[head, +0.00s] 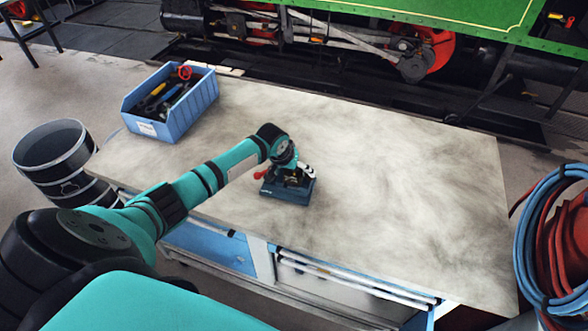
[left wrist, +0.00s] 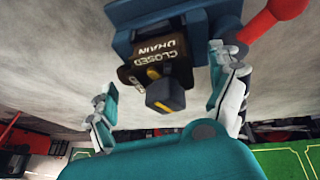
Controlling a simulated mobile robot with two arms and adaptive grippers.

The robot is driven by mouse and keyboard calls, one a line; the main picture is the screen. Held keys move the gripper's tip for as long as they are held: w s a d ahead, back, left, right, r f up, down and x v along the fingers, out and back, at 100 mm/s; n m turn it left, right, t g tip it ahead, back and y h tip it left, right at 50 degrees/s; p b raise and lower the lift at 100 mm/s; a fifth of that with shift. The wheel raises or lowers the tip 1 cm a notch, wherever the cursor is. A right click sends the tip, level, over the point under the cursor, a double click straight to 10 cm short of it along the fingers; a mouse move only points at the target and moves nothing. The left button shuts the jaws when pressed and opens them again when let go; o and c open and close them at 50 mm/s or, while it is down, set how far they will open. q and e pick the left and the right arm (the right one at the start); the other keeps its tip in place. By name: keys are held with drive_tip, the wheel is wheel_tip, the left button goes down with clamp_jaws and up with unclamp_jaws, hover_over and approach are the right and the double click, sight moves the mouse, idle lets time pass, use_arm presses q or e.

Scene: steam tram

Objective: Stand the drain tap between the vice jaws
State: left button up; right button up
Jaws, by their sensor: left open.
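The blue vice (head: 287,192) sits on the bench top, with a red-ended handle at its left in the head view. The vice (left wrist: 122,38) and its red handle (left wrist: 272,22) also show in the left wrist view. The drain tap (left wrist: 160,68) has a dark brown plate lettered "DRAIN" and "CLOSED" and a black and yellow part. It appears at the vice jaws; how deep it sits is hidden. My left gripper (head: 299,174) is over the vice. Its fingers are open, one on each side of the tap, with gaps visible. My right gripper is in neither view.
A blue crate (head: 187,122) of tools stands at the bench's back left. The bench top (head: 420,170) is clear to the right of the vice. A black bin (head: 62,160) stands left of the bench, and coiled blue and red hoses (head: 545,235) hang at the right.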

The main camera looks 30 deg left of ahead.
use_arm(q)
drive_tip(key=shift+o, duration=0.3)
drive_tip(key=shift+r, duration=0.15)
wheel_tip(320, 180, up, 2)
drive_tip(key=p, duration=0.2)
drive_tip(key=shift+r+p, duration=0.2)
drive_tip(key=shift+p, duration=0.15)
drive_tip(key=shift+r, duration=2.25)
